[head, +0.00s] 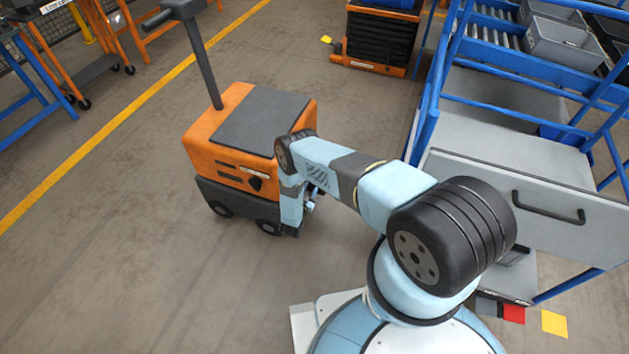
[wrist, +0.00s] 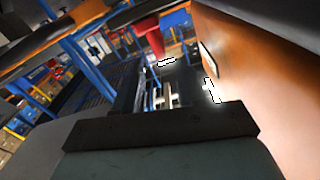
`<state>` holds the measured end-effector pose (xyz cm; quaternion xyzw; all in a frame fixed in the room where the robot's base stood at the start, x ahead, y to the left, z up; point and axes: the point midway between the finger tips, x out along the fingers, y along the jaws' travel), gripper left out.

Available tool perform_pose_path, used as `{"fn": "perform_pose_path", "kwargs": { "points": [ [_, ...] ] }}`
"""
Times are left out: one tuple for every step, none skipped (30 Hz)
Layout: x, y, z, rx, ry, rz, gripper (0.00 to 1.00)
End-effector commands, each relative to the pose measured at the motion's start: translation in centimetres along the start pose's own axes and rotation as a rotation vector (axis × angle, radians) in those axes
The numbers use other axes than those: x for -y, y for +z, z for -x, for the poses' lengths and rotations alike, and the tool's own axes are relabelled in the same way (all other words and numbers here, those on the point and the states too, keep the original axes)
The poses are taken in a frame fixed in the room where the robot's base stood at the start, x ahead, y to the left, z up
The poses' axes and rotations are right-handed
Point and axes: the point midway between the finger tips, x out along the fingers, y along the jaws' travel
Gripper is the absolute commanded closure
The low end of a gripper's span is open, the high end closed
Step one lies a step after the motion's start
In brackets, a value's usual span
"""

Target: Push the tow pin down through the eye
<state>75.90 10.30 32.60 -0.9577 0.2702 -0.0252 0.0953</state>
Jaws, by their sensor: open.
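The orange and dark grey tug (head: 222,150) stands left of my arm, with a tall grey handle. My gripper (head: 304,208) points down beside the tug's near right side, low by its wheels. The wrist view shows orange bodywork (wrist: 262,80) close on the right. A red, post-like part (wrist: 149,40) shows at the upper middle of that view; I cannot tell whether it is the tow pin. My gripper is open, and I see nothing held. In the head view my arm covers the tug's near corner, and neither pin nor eye can be made out.
A blue rack (head: 430,110) with a grey drawer front (head: 555,195) stands right of my arm. An orange and black cabinet (head: 380,38) is at the back. A yellow floor line (head: 110,119) runs left of the tug. The floor at the lower left is clear.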

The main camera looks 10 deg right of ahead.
Motion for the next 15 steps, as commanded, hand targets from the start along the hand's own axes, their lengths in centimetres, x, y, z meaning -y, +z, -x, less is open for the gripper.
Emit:
{"fn": "perform_pose_path", "kwargs": {
  "points": [
    [0.0, 0.0, 0.8, 0.0, -0.001, 0.002, 0.6],
    [0.0, 0.0, 1.3, 0.0, -0.001, 0.002, 0.6],
    [0.0, 0.1, 1.8, 0.001, 0.0, 0.001, 0.6],
    [0.0, 0.1, 2.2, 0.001, 0.0, 0.001, 0.6],
    [0.0, 0.1, 2.5, 0.001, 0.0, 0.001, 0.6],
    [0.0, 0.1, 2.8, 0.001, 0.0, 0.0, 0.6],
    [0.0, 0.1, 3.0, 0.0, 0.0, 0.0, 0.6],
    [0.0, 0.1, 3.2, 0.0, 0.0, 0.0, 0.6],
    [0.0, 0.0, 3.4, 0.0, 0.0, 0.0, 0.6],
    [0.0, 0.1, 3.5, 0.0, 0.0, -0.001, 0.6],
    [0.0, 0.1, 3.5, 0.0, 0.0, -0.001, 0.6],
    [0.0, 0.1, 3.6, 0.0, 0.0, 0.0, 0.6],
    [0.0, 0.0, 3.6, 0.0, 0.0, -0.001, 0.6],
    [0.0, 0.1, 3.6, 0.0, 0.0, 0.0, 0.6],
    [0.0, 0.1, 3.6, 0.0, 0.0, 0.0, 0.6]
  ]
}}
